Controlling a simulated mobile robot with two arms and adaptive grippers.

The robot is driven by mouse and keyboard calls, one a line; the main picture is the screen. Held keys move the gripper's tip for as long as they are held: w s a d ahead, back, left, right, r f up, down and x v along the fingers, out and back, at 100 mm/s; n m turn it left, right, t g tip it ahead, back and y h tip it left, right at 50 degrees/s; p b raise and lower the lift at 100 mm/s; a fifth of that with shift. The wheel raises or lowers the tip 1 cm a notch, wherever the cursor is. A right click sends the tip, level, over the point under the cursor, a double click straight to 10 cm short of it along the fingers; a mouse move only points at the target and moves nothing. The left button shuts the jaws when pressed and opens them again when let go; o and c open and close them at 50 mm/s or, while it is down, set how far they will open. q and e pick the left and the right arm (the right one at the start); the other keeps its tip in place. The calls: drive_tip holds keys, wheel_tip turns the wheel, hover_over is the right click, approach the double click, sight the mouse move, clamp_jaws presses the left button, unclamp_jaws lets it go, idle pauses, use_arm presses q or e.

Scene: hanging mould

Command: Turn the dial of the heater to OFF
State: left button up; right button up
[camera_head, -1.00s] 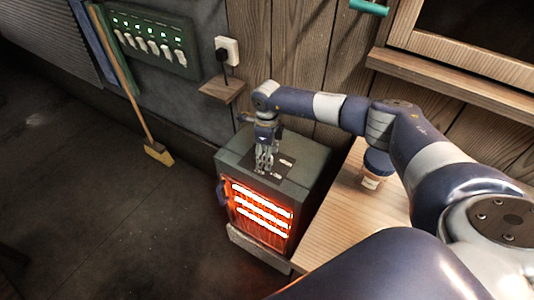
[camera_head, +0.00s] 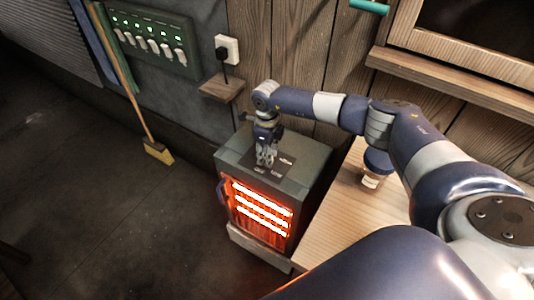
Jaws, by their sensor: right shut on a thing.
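The heater (camera_head: 307,182) is a dark grey-green box with a glowing orange front. It stands on the floor against the wooden wall. Its top bears a dark dial plate (camera_head: 287,172) with small pale labels. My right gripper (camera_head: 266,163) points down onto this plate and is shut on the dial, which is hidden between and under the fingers. Which label the dial points to cannot be told. My left gripper is not in view.
A wooden table (camera_head: 326,224) stands close on the heater's right, with a small jar (camera_head: 371,178) on it. A small wall shelf (camera_head: 222,88) and a plugged socket (camera_head: 227,49) are behind. A broom (camera_head: 157,152) leans at left. The floor at left is clear.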

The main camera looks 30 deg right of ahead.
drive_tip(key=m, duration=0.5)
drive_tip(key=shift+m, duration=0.4)
drive_tip(key=m+p, duration=0.1)
drive_tip(key=m, duration=0.4)
drive_tip(key=shift+m, duration=0.3)
drive_tip(key=o, duration=1.1)
drive_tip(key=shift+r, duration=0.1)
wheel_tip(320, 180, up, 12)
drive_tip(key=shift+f, duration=0.1)
